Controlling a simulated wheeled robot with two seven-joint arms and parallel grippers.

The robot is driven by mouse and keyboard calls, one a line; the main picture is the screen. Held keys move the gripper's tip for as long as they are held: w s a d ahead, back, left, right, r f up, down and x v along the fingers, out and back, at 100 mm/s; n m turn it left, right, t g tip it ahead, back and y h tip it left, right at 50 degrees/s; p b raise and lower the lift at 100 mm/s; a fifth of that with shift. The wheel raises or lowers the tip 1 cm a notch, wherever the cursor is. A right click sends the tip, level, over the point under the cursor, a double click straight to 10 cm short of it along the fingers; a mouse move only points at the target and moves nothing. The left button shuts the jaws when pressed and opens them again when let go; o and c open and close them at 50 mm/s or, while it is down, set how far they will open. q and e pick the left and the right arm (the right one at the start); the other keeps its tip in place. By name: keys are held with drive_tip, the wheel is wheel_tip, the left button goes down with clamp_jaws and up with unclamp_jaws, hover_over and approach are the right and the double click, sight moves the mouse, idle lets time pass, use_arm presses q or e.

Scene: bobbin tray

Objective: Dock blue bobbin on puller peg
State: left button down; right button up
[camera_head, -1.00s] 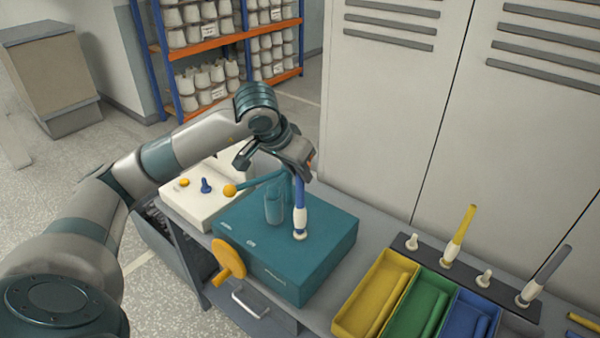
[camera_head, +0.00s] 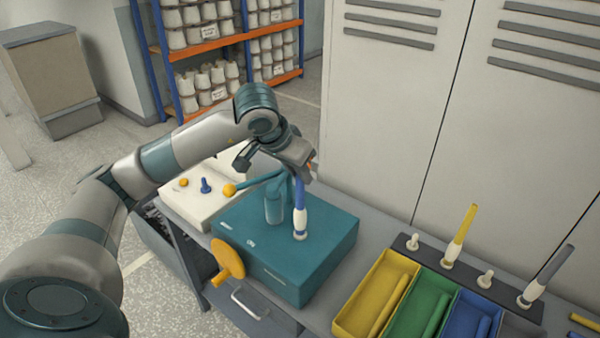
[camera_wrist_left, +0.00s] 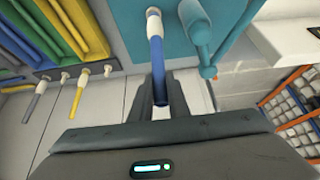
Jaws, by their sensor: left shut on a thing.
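The blue bobbin (camera_head: 299,193) stands upright on the teal puller box (camera_head: 330,232), with a blue shaft and a white lower part. It shows in the left wrist view (camera_wrist_left: 155,28) too. Its white end is at the white peg on the box top; the peg is mostly hidden, so I cannot tell how fully it is seated. My left gripper (camera_head: 303,176) is shut on the upper blue shaft, and its two fingers (camera_wrist_left: 161,92) flank the shaft in the wrist view. My right gripper is not in view.
A teal post (camera_head: 275,207) and a lever with a yellow ball (camera_head: 229,190) stand close left of the bobbin. A yellow knob (camera_head: 228,260) is on the box front. Coloured bins (camera_head: 376,296) and a peg rack with a yellow bobbin (camera_head: 459,234) are at right.

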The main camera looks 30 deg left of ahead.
use_arm(q)
drive_tip(key=shift+f, duration=0.25)
drive_tip(key=c, duration=2)
unclamp_jaws()
drive_tip(key=shift+p+v, duration=1.6)
drive_tip(key=shift+v, duration=3.95)
